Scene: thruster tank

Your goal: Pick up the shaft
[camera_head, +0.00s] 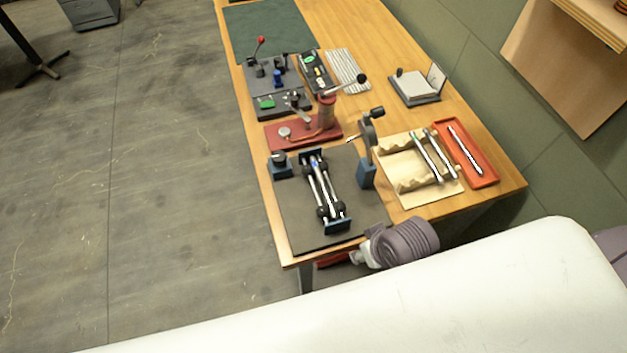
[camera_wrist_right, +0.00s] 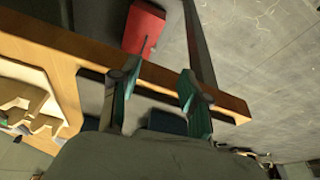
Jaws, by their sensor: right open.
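Two long silver shafts with dark parts (camera_head: 426,157) lie side by side across a cream notched rack (camera_head: 398,184) on the right of the bench in the head view. A thinner silver rod (camera_head: 465,150) lies in a red tray (camera_head: 484,180) next to it. I cannot tell which of these the task means. My right gripper (camera_wrist_right: 156,75) is open and empty in the right wrist view, with its two green-padded fingers over the bench's edge. In the head view my right wrist is beside the bench's front edge, short of the rack. My left gripper is not in view.
A dark mat (camera_head: 297,222) holds a blue-ended fixture with rods (camera_head: 326,190). The rack's cream edge also shows in the wrist view (camera_wrist_right: 42,125). A red box (camera_wrist_right: 143,28) is below the bench edge.

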